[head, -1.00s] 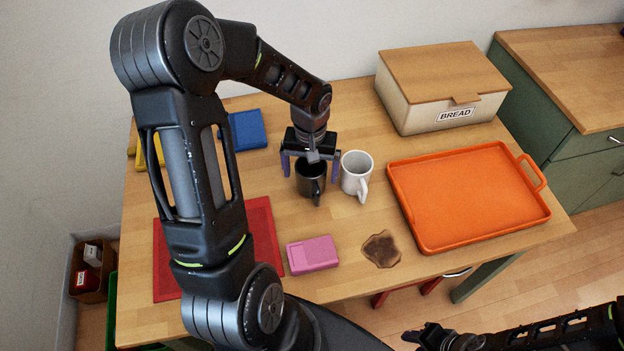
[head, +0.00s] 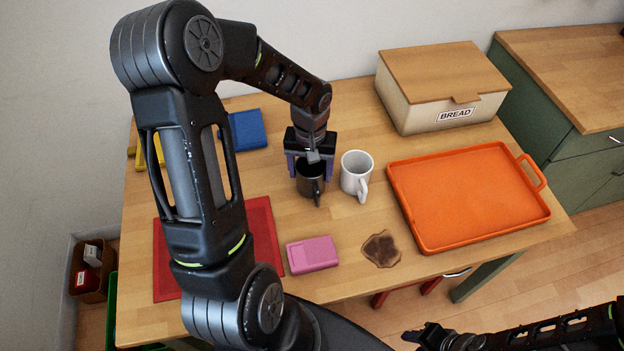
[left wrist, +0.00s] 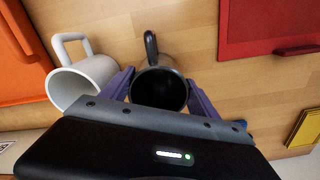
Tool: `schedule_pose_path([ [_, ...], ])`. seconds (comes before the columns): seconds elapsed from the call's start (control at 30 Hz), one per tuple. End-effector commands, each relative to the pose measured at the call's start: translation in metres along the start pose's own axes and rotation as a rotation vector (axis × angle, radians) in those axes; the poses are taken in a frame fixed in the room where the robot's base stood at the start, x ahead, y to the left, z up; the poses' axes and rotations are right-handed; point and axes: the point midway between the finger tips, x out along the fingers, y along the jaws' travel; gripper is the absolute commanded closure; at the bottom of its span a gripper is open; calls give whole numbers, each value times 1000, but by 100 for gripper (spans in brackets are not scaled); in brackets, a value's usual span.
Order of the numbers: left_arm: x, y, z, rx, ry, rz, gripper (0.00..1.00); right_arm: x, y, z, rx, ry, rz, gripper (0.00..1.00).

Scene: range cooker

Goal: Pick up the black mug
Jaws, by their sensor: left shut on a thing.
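The black mug (head: 311,186) stands upright on the wooden table, with its handle toward the front edge. My left gripper (head: 310,172) comes down over it from behind and is shut on it, one purple finger on each side. In the left wrist view the black mug (left wrist: 159,88) sits between the two fingers of the gripper (left wrist: 160,92), its dark open top facing the camera. My right gripper (head: 425,335) is low at the bottom right, in front of the table; its fingers are too small and dark to tell open from shut.
A white mug (head: 356,175) stands close to the right of the black one.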

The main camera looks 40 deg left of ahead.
Motion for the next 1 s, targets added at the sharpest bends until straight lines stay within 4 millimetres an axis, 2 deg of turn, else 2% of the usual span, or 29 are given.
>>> schedule_pose_path([
  [0.13,0,0,0,0,0,0,87,0,0,0,0,0,0,64],
  [0.47,-6,0,-1,0,3,0,87,1,0,0,0,0,0,64],
  [0.57,-17,0,-2,-1,5,1,87,2,1,0,0,0,0,64],
  [0.9,-80,0,-1,0,6,2,87,8,2,-1,-2,2,-3,64],
  [1.0,-93,1,-1,0,4,1,87,9,2,-1,-2,3,-3,64],
])
